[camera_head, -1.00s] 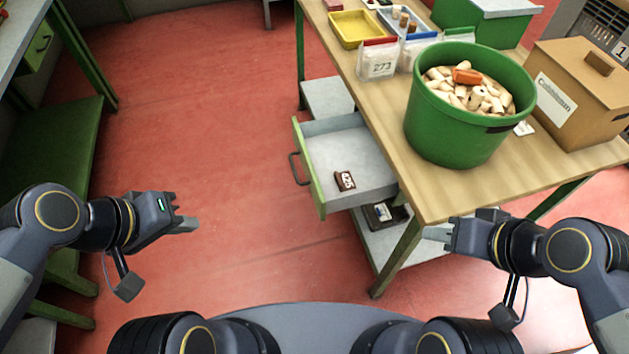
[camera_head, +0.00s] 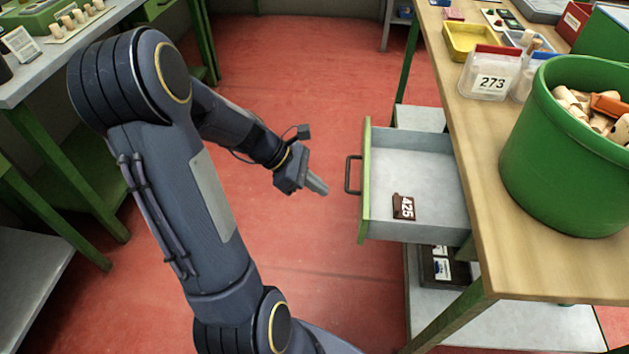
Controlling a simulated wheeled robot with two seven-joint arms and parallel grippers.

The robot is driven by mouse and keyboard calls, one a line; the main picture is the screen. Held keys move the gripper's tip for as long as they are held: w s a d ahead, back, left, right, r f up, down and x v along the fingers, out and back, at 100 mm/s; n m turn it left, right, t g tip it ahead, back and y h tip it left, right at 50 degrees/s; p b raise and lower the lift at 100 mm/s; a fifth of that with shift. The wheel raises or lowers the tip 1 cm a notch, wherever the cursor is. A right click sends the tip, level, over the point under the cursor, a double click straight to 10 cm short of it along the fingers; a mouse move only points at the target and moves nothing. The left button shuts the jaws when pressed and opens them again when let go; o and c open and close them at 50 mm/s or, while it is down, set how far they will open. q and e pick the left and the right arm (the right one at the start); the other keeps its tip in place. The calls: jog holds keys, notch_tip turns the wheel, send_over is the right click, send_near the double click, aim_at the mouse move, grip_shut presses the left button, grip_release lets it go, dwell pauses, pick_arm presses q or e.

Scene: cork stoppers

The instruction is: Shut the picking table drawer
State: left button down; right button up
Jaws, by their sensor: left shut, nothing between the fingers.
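The picking table drawer (camera_head: 413,183) is pulled out to the left from under the wooden table top (camera_head: 481,207). It has a green front panel (camera_head: 366,190), a dark handle (camera_head: 349,174) and a grey inside. A small dark tag marked 425 (camera_head: 403,207) lies in it. My left gripper (camera_head: 319,187) is shut and empty, just left of the handle and apart from it, its fingers pointing right. My right gripper is not in view.
On the table stand a green tub (camera_head: 563,160) of corks, a bag marked 273 (camera_head: 490,80) and a yellow tray (camera_head: 471,41). A lower shelf holds a dark box (camera_head: 440,265). Another bench (camera_head: 45,75) stands at the left. Red floor between is clear.

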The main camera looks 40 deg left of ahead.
pick_arm(q)
jog(key=w+d+f+b, duration=0.1)
jog(key=w+d+f, duration=0.2)
jog(key=d, duration=0.3)
jog(key=shift+w, duration=0.35)
jog(key=shift+d+f, duration=0.1)
jog(key=shift+d, duration=0.05)
jog(key=p, duration=0.4)
send_over(435, 221)
jog(key=shift+s+a, duration=0.2)
jog(key=shift+a, duration=0.1)
jog(key=shift+w+d, duration=0.15)
jog(key=shift+d, duration=0.1)
jog(key=shift+d, duration=0.1)
